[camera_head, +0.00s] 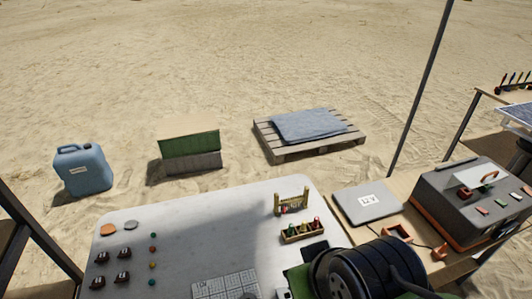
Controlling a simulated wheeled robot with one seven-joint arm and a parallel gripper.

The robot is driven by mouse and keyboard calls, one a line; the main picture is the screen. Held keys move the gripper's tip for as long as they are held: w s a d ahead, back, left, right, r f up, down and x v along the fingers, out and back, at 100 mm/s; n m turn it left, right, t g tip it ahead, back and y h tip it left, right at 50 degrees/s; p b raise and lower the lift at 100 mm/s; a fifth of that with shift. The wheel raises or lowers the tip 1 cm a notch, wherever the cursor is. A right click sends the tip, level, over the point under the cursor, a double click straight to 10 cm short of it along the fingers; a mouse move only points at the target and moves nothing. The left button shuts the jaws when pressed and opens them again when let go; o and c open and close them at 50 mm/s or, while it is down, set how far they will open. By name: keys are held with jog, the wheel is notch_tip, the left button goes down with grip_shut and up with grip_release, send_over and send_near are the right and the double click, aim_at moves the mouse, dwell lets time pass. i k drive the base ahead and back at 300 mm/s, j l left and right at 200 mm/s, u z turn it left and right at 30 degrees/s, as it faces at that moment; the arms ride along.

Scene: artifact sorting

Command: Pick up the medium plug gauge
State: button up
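A small wooden rack (304,236) stands on the white table, right of its middle. It holds a row of upright pieces with coloured tops, green, yellowish and red, which look like plug gauges (304,228). They are too small in the picture to tell which one is the medium size. A dark ribbed part of my arm covers the table's front right corner. My gripper's fingers do not show.
The white table (190,230) bears several black pieces, coloured balls and discs at left, and a white grid (225,287) in front. A wooden frame (292,201) stands behind the rack. At right, a side table holds a laptop (366,203) and an orange-trimmed case (470,200).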

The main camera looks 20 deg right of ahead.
aim_at(304, 228)
jog(key=z, duration=0.9)
jog(key=l+u, duration=0.4)
jog(key=k+l+u, duration=0.2)
jog(key=u, duration=0.2)
jog(key=k+l+u, duration=0.15)
jog(key=l+u, duration=1.3)
jog(key=u, duration=0.2)
